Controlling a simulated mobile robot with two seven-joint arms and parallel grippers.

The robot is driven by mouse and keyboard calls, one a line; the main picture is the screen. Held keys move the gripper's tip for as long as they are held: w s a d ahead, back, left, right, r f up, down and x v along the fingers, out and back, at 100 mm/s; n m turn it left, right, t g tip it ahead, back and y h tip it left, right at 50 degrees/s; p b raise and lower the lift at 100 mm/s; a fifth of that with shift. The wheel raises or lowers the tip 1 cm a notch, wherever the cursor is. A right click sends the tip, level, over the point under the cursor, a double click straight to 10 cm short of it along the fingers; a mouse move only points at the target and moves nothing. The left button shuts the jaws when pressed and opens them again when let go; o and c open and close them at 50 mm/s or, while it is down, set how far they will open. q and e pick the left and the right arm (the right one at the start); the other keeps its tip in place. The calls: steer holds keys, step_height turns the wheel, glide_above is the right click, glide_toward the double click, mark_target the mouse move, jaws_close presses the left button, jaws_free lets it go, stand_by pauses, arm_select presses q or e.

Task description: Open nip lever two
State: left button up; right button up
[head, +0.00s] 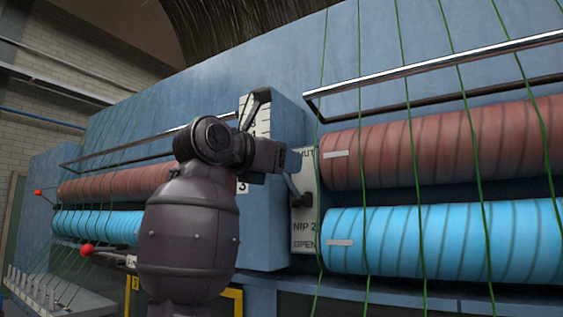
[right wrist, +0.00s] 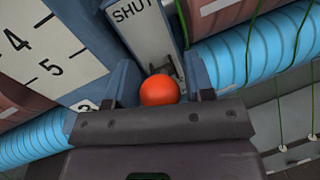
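The nip 2 lever plate (head: 304,225) is white and stands upright between the blue housing and the rollers; I read "NIP 2" and "OPEN" low on it, and part of "SHUT" at the top. My right gripper (head: 297,162) is at the lever. Its two fingers (right wrist: 165,82) stand apart on either side of the knob, with narrow gaps visible. My left gripper is not in view.
Red rollers (head: 430,148) and cyan rollers (head: 440,240) lie right of the plate, with green strands and a metal rail (head: 430,70) in front. The blue housing (head: 262,225) stands close beside my gripper. Another red knob (head: 87,250) is at the left.

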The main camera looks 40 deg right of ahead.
jaws_close()
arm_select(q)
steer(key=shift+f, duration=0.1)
